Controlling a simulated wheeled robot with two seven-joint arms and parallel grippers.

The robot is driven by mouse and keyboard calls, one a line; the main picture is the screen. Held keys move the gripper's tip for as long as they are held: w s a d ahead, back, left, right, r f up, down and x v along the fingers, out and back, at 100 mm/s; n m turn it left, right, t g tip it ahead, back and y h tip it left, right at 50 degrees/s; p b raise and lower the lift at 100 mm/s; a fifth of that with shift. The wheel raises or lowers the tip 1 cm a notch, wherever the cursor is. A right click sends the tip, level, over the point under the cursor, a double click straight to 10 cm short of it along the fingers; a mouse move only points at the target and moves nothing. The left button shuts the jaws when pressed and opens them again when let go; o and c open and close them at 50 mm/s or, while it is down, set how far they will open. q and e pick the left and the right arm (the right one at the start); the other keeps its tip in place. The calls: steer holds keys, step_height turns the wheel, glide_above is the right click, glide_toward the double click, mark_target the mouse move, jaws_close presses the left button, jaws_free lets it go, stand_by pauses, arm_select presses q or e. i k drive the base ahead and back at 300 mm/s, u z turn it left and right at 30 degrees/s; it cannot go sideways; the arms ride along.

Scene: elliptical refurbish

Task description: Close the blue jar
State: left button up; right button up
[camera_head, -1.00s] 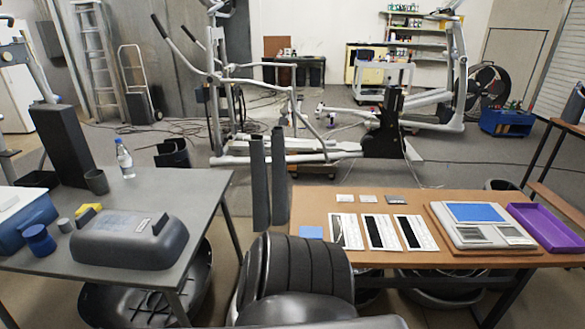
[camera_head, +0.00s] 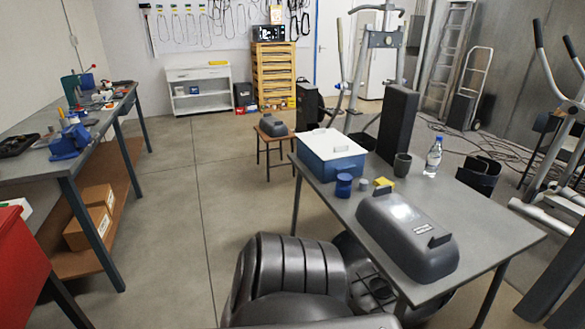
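The blue jar (camera_head: 344,186) stands upright on the left part of the grey table (camera_head: 490,234). It is small in the picture, and I cannot tell whether its top is open or covered. A small grey cylinder (camera_head: 362,185) stands just right of it; I cannot tell whether it is a lid. A yellow object (camera_head: 383,182) lies further right, behind the large dark grey casing (camera_head: 408,234). Neither of my grippers is in view.
A blue box with a white top (camera_head: 331,157) stands behind the jar. A dark cup (camera_head: 402,165), a water bottle (camera_head: 433,157) and a tall dark block (camera_head: 398,124) stand at the table's back. A workbench (camera_head: 66,168) is at left; the floor between is clear.

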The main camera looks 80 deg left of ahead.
mark_target(342, 192)
steer(key=u, duration=2.25)
